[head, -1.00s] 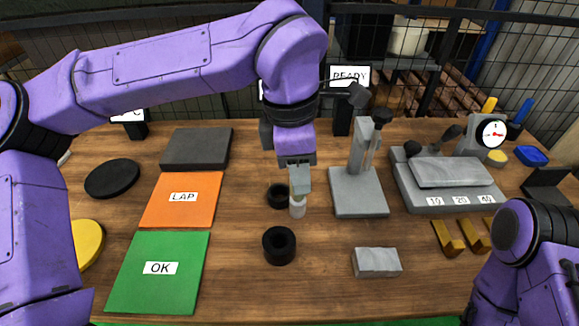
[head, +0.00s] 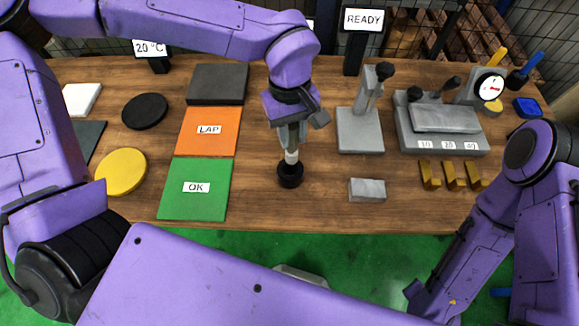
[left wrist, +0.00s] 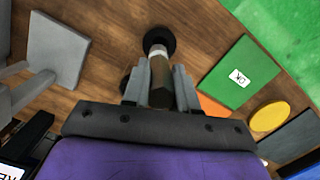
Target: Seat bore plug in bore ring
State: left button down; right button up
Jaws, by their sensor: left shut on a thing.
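My left gripper (head: 291,140) is shut on the bore plug, holding it upright. The plug's pale lower part (head: 291,157) shows below the fingers in the head view. The black bore ring (head: 290,176) stands on the table directly below it. In the left wrist view the plug (left wrist: 158,68) is brownish with a pale end, between the fingers (left wrist: 160,88), and this end overlaps the black ring (left wrist: 160,38). I cannot tell whether its tip is inside the bore. My right arm shows at the right, but its fingers are not visible.
A grey stand (head: 360,130) and grey block (head: 367,190) are right of the ring. The green OK mat (head: 210,205) and orange LAP mat (head: 190,145) are left.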

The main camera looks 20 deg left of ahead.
aim_at(290, 154)
pick_arm(q)
notch_tip(290, 154, down, 8)
jog(key=shift+s+a+f, duration=0.1)
jog(key=shift+s+f, duration=0.05)
jog(key=shift+f, duration=0.1)
jog(key=c, duration=0.9)
grip_release()
jog(key=shift+a, duration=0.1)
jog(key=shift+o, duration=0.2)
jog(key=shift+r, duration=0.4)
jog(key=r, duration=0.7)
jog(key=w+r, duration=0.1)
jog(key=r, duration=0.3)
jog(key=shift+a+r, duration=0.1)
jog(key=shift+a, duration=0.3)
